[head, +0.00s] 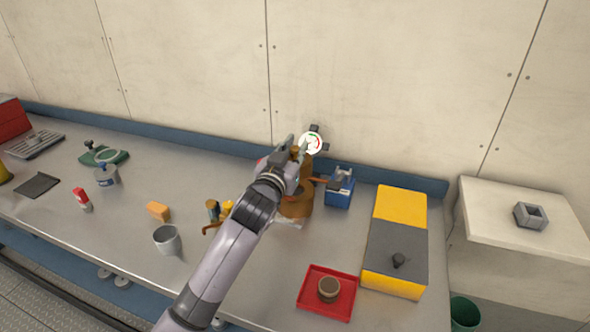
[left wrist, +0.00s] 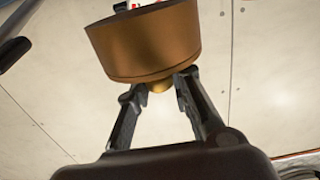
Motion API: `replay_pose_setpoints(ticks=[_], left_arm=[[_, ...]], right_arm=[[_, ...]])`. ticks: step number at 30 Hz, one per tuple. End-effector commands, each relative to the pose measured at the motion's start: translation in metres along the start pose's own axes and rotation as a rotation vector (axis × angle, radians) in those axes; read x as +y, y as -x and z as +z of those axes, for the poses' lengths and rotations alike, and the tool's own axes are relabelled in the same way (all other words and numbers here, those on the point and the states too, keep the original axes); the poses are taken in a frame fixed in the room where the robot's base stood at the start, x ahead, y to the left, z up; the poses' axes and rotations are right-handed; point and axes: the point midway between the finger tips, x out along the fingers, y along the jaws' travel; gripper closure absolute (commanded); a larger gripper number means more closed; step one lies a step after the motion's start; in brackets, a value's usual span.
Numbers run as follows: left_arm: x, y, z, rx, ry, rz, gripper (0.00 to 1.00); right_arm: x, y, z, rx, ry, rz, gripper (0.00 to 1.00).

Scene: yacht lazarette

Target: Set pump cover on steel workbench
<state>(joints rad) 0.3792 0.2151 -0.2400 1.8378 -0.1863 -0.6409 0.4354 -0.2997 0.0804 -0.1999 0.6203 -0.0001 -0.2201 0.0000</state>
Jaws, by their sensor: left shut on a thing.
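My left gripper (head: 294,150) is over the back of the steel workbench (head: 118,235), close to the wall. In the left wrist view, its fingers (left wrist: 158,86) are shut on the small knob of a round bronze piece, which looks like the pump cover (left wrist: 150,45). In the head view, the pump cover (head: 306,164) is mostly hidden by the gripper. Below it a bronze pump body (head: 298,206) stands on the bench. I cannot tell whether cover and body touch. My right gripper is not in view.
A round gauge (head: 311,143) is just behind the gripper. A blue box (head: 340,192), a yellow-grey case (head: 396,240) and a red tray (head: 312,306) with a small round part are to the right.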

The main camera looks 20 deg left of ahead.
Motion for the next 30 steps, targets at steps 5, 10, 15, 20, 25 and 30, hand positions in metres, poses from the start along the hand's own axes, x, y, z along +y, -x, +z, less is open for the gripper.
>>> replay_pose_setpoints(ticks=[5, 10, 15, 20, 25, 30], left_arm=[[0.0, 0.0, 0.018, 0.004, 0.001, 0.0, 1.0], [0.0, 0.0, 0.039, -0.001, 0.002, -0.001, 1.0], [0.0, 0.0, 0.056, 0.003, 0.002, 0.0, 1.0], [0.0, 0.0, 0.057, 0.005, 0.001, 0.0, 1.0], [0.0, 0.0, 0.06, 0.004, 0.001, 0.0, 1.0], [0.0, 0.0, 0.062, 0.001, 0.001, 0.0, 0.73]], right_arm=[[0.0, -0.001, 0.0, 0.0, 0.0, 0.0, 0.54], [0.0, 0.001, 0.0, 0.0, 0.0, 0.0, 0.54], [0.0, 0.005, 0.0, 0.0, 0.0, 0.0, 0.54], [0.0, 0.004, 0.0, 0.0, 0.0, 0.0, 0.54], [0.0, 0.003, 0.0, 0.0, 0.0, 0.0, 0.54], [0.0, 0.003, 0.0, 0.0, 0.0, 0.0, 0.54]])
